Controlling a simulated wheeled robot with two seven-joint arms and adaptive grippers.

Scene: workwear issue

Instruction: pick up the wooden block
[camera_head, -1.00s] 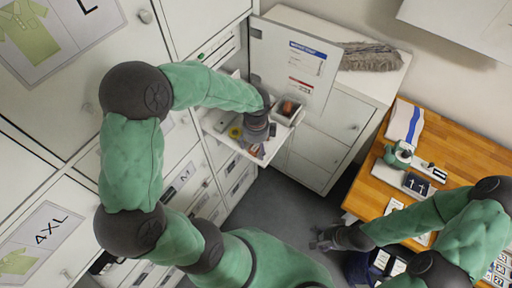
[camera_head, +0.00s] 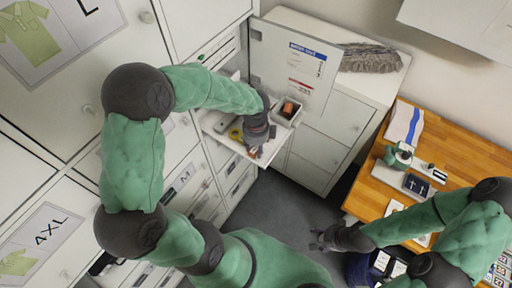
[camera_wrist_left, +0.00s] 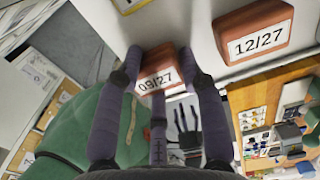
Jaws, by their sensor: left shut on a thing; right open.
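A reddish-brown block labelled 09/27 (camera_wrist_left: 158,72) is between the fingers of my left gripper (camera_wrist_left: 164,66) in the left wrist view. The fingers are shut on it, with its label facing the camera. In the head view my left gripper (camera_head: 254,151) is over a white pulled-out shelf (camera_head: 222,130), and I cannot make out the held block there. A second reddish block labelled 12/27 (camera_wrist_left: 254,32) sits to the right of the held one, apart from it. My right gripper (camera_head: 322,241) is open and empty above the floor, left of the wooden table.
An open cabinet door (camera_head: 296,65) rises behind the shelf. The wooden table (camera_head: 455,140) at right holds several items. Floor between is clear.

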